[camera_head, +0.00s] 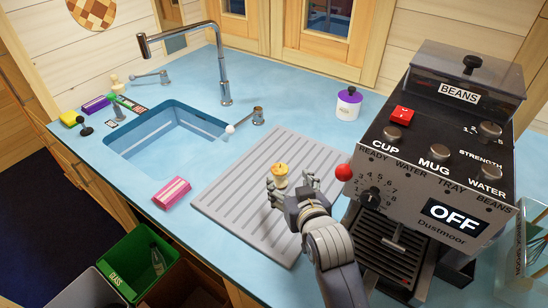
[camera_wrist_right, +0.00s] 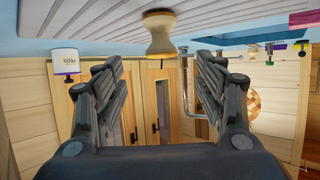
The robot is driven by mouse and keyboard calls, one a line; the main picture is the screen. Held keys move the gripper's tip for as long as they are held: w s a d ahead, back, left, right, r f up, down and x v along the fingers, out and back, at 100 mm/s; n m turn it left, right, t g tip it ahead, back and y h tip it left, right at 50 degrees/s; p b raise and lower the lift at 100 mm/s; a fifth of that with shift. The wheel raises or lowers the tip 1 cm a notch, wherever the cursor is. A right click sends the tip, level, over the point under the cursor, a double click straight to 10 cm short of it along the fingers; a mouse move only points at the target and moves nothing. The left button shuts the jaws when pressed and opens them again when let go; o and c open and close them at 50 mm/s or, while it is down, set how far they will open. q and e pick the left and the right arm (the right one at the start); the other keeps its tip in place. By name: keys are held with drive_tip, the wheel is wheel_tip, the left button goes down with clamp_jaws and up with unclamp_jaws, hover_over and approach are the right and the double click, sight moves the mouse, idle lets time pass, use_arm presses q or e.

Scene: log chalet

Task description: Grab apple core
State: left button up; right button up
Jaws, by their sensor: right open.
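The apple core (camera_head: 280,174) is a pale yellow piece, narrow in the middle with a dark stem. It stands on the grey ribbed draining board (camera_head: 228,196). My right gripper (camera_head: 292,187) is open, low over the board, its fingers pointing at the core. In the right wrist view, which is upside down, the core (camera_wrist_right: 159,36) shows between and just past the spread fingertips (camera_wrist_right: 157,68). Nothing is between the fingers, and I see no contact with the core. My left gripper is not in view.
Open bins (camera_head: 135,262) are below the counter edge.

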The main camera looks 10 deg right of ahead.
sight(281, 172)
drive_tip(key=shift+w+a, duration=0.15)
drive_tip(key=shift+w, duration=0.2)
drive_tip(key=x, duration=0.3)
drive_tip(key=shift+w+a+f+p, duration=0.1)
drive_tip(key=shift+f+p, duration=0.05)
drive_tip(key=shift+p, duration=0.15)
drive_tip(key=shift+w+f, duration=0.15)
drive_tip(key=shift+w, duration=0.6)
drive_tip(key=shift+p+x, duration=0.7)
drive_tip(key=shift+x, duration=1.5)
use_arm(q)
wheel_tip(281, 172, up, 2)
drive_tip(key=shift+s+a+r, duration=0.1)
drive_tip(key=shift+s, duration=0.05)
use_arm(e)
drive_tip(key=shift+s, duration=0.1)
drive_tip(key=c, duration=1.1)
